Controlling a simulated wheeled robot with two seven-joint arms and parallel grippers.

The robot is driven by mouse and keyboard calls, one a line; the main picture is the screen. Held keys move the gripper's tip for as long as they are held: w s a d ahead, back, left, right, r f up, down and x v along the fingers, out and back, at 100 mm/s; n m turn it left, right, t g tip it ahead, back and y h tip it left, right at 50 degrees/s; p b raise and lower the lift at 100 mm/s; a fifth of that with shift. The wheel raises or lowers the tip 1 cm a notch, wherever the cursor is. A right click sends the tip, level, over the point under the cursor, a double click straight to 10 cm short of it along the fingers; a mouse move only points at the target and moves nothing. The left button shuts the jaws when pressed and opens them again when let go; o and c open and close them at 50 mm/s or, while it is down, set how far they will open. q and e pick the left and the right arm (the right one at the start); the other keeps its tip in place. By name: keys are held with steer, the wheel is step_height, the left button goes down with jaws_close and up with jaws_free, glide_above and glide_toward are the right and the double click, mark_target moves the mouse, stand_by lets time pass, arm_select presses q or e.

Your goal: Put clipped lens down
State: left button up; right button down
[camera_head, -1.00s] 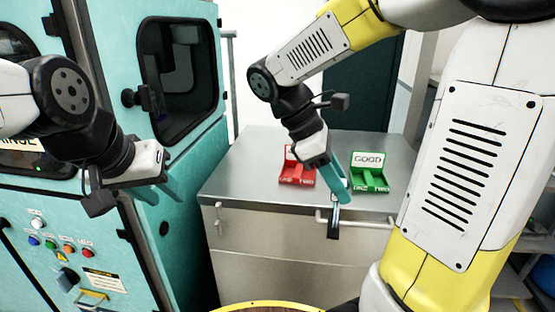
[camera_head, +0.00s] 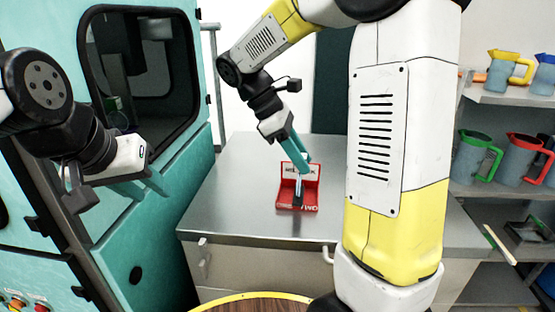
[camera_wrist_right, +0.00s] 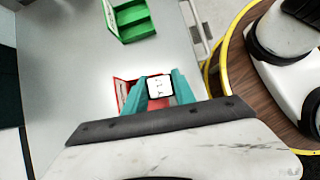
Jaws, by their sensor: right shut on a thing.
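My right gripper (camera_head: 301,157) points down over the red holder (camera_head: 309,196), which stands on the grey metal cabinet top. Its teal fingers are shut on the clipped lens (camera_head: 298,190), a slim piece with a dark lower end that hangs in front of or within the red holder; I cannot tell if it touches. In the right wrist view, a white dark-rimmed square of the held piece (camera_wrist_right: 159,86) shows between the fingertips, with the red holder (camera_wrist_right: 122,92) partly hidden behind. My left gripper (camera_head: 148,188) is empty beside the teal machine; its finger gap is unclear.
The green holder (camera_wrist_right: 131,20) is on the cabinet top (camera_wrist_right: 95,50) in the wrist view; my arm hides it in the head view. The teal machine (camera_head: 190,150) stands at left. Shelves at right hold coloured-handled jugs (camera_head: 472,158).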

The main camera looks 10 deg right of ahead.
steer(key=w+a+f, duration=0.1)
steer(key=w+f, duration=0.3)
steer(key=w, duration=0.2)
steer(key=shift+a, duration=0.4)
steer(key=shift+f, duration=0.15)
steer(key=c, duration=1)
jaws_free()
